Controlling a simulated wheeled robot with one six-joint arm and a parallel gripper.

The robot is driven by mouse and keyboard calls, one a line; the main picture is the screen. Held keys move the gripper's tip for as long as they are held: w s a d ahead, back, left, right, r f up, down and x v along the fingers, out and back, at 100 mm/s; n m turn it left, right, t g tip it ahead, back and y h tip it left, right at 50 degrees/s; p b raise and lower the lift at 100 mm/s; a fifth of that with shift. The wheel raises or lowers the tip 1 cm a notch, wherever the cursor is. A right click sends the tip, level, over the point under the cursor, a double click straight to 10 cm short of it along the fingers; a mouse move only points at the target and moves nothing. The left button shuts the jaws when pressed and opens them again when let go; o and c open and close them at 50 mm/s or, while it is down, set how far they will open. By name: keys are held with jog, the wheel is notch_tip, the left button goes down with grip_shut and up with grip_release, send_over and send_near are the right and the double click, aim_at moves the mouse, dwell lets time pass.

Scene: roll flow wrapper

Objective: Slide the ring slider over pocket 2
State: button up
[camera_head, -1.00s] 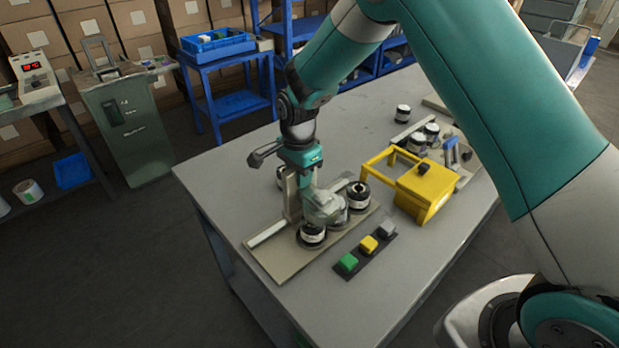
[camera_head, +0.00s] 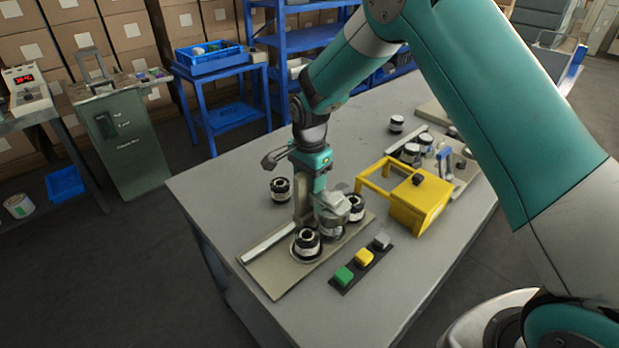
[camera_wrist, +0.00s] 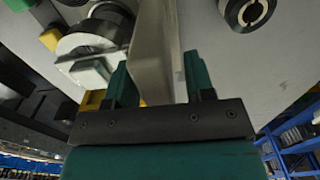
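The ring slider (camera_head: 302,203) has an upright beige plate on the rail of the beige base plate (camera_head: 268,272) and a pale grey head reaching to the right. The front roll (camera_head: 306,245) stands clear of the head. The head is over or close to the middle roll (camera_head: 332,231), which it partly hides. The back roll (camera_head: 354,204) stands beyond. My gripper (camera_head: 315,188) is at the slider. In the wrist view, the slider's plate (camera_wrist: 150,40) stands between my gripper's two teal fingers (camera_wrist: 157,68). Pocket numbers cannot be read.
Green, yellow and grey buttons (camera_head: 363,257) sit on a dark strip in front of the base plate. A yellow frame and box (camera_head: 418,202) stands to the right. A loose roll (camera_head: 280,189) stands behind the rail. More rolls (camera_head: 411,153) stand at the back right.

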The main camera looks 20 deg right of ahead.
notch_tip(320, 180, up, 17)
jog(key=b, duration=0.2)
jog(key=shift+r, duration=0.2)
dwell(0.5)
jog(key=s+a+r+n+y, duration=0.1)
jog(key=s+a+n+y, duration=0.1)
jog(key=s+n, duration=0.8)
jog(key=s+a+n+y, duration=0.1)
jog(key=s+n, duration=0.9)
jog(key=s, duration=1.2)
jog(key=shift+s+a+r+y, duration=0.15)
jog(key=shift+a+r+y, duration=0.25)
jog(key=shift+y, duration=0.2)
